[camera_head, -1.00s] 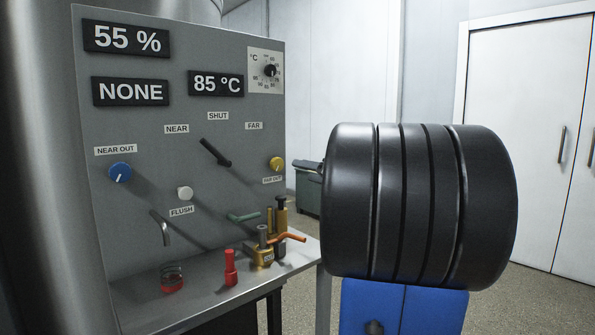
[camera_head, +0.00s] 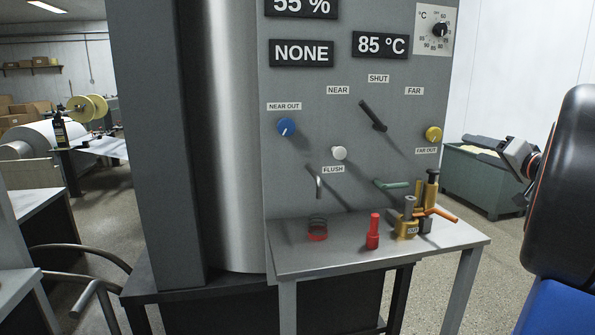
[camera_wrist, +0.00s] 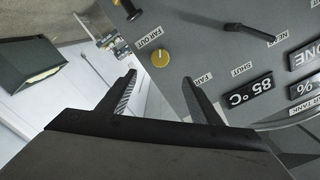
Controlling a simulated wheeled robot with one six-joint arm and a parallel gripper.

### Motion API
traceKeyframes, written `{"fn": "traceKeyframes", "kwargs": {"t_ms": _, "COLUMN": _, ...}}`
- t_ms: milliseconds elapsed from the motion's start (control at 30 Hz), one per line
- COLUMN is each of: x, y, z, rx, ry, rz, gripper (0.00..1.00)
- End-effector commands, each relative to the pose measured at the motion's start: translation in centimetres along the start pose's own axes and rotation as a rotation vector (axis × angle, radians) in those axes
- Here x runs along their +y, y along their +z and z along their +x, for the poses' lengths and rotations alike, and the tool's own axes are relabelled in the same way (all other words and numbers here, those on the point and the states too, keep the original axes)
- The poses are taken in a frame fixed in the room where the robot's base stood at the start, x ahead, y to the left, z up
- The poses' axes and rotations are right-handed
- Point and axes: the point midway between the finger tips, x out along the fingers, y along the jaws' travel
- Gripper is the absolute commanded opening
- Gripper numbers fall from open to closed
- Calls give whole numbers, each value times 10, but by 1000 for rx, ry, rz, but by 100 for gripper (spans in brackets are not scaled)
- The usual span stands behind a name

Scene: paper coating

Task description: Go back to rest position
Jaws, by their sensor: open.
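My gripper (camera_wrist: 158,85) is open and empty in the wrist view, its two fingers wide apart. The grey control panel (camera_wrist: 215,30) lies beyond it, upside down in that view, with the yellow FAR OUT knob (camera_wrist: 160,57) seen between and beyond the fingertips. In the head view, part of my arm fills the right edge, and my gripper (camera_head: 530,165) shows small beside it, apart from the panel (camera_head: 350,150). The panel bears a blue knob (camera_head: 286,127), a white FLUSH button (camera_head: 338,153) and a black lever (camera_head: 373,115).
A metal shelf (camera_head: 290,265) under the panel holds a red bottle-like item (camera_head: 372,232), a coil over a red base (camera_head: 317,230) and brass valves (camera_head: 407,220). A green bin (camera_head: 480,180) stands at the right. Metal tube rails (camera_head: 85,285) stand at the lower left; floor shows between.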

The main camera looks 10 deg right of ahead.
Motion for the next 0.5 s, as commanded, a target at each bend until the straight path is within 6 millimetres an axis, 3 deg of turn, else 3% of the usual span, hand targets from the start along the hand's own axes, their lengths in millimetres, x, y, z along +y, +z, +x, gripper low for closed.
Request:
{"fn": "traceKeyframes", "kwargs": {"t_ms": 67, "x": -6, "y": 9, "z": 2, "rx": -21, "ry": -4, "rz": 2, "gripper": 59}}
{"fn": "traceKeyframes", "kwargs": {"t_ms": 167, "x": -23, "y": 38, "z": 8, "rx": -92, "ry": -13, "rz": 8, "gripper": 59}}
{"fn": "traceKeyframes", "kwargs": {"t_ms": 333, "x": -66, "y": 123, "z": 12, "rx": -301, "ry": -20, "rz": 15, "gripper": 59}}
{"fn": "traceKeyframes", "kwargs": {"t_ms": 500, "x": -100, "y": 207, "z": -3, "rx": -506, "ry": 0, "rz": 3, "gripper": 59}}
